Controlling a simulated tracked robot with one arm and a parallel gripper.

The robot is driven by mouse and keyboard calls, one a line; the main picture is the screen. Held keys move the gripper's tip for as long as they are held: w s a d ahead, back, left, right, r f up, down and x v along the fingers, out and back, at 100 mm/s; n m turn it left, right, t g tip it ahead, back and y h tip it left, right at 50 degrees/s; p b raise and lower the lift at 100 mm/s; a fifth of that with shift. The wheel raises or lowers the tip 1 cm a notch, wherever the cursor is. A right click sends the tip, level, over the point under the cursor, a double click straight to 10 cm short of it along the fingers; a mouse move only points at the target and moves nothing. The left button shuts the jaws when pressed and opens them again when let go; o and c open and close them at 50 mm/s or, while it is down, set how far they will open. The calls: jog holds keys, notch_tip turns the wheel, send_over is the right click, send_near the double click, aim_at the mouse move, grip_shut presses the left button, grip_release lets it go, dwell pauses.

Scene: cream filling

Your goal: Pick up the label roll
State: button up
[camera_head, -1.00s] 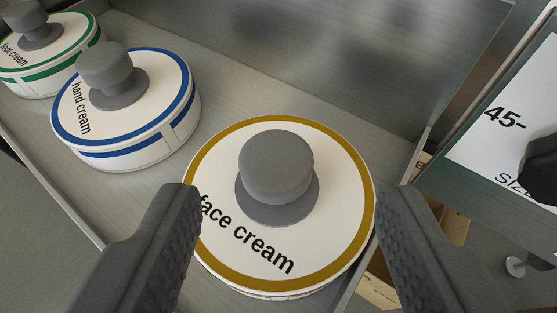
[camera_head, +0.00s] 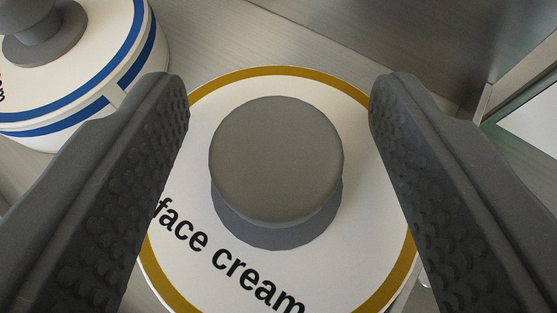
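A round white label roll with a gold rim and the words "face cream" (camera_head: 215,265) lies on a metal shelf, with a grey knob (camera_head: 275,160) standing up from its middle. My gripper (camera_head: 279,85) is open above it. One finger is on each side of the knob, with a clear gap between each finger and the knob. The fingers cover parts of the gold rim. The lower edge of the roll is cut off by the frame.
A white roll with a blue rim (camera_head: 75,75) and its own grey knob (camera_head: 40,35) stands at the upper left, close to my left finger. The metal shelf (camera_head: 215,35) is bare behind the rolls. A metal edge (camera_head: 515,75) rises at the right.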

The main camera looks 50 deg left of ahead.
jog(key=c, duration=1)
jog(key=shift+r, duration=0.1)
jog(key=shift+c, duration=0.2)
